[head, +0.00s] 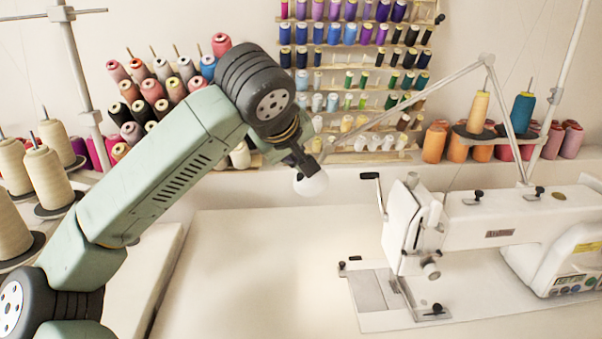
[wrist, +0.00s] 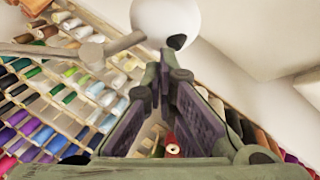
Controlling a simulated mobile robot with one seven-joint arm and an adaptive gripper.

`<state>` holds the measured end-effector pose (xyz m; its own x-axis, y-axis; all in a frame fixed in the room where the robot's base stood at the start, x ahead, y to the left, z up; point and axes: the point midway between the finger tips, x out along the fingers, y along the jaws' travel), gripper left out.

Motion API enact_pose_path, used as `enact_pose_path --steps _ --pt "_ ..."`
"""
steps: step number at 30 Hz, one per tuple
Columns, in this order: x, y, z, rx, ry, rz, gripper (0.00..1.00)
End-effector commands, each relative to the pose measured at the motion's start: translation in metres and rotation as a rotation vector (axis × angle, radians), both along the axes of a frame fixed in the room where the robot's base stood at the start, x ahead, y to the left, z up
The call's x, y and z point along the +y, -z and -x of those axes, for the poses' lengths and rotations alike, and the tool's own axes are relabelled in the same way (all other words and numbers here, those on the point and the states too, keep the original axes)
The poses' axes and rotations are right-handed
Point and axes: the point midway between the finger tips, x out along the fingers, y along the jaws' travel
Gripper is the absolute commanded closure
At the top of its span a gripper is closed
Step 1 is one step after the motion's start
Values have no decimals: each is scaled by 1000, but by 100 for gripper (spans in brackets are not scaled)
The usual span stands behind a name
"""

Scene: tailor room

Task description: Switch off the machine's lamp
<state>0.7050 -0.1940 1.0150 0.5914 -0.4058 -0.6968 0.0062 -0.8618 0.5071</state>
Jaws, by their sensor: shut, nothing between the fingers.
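The lamp's rounded white head (head: 312,184) hangs above the table at the end of a jointed grey-white arm (head: 415,97). In the wrist view the lamp head (wrist: 160,18) is at the top centre, with a dark spot (wrist: 177,42) on its lower side. My gripper (head: 306,168) is at the lamp head, reaching down to it from the upper left and covering part of it. In the wrist view my gripper (wrist: 168,72) has its fingertips together just below the dark spot, with nothing held. I cannot tell whether they touch. I cannot tell whether the lamp is lit.
The white sewing machine (head: 480,220) stands on the table (head: 250,265) at the right. A rack of coloured thread spools (head: 355,85) is on the wall behind. Large cream cones (head: 48,175) stand at the left. The table's front left is clear.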

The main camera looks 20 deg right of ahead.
Motion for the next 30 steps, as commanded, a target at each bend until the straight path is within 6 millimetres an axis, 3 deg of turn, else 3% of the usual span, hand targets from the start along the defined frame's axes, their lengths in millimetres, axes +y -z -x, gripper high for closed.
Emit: enact_pose_path --steps 30 --pt "0 10 0 2 1 -1 100"
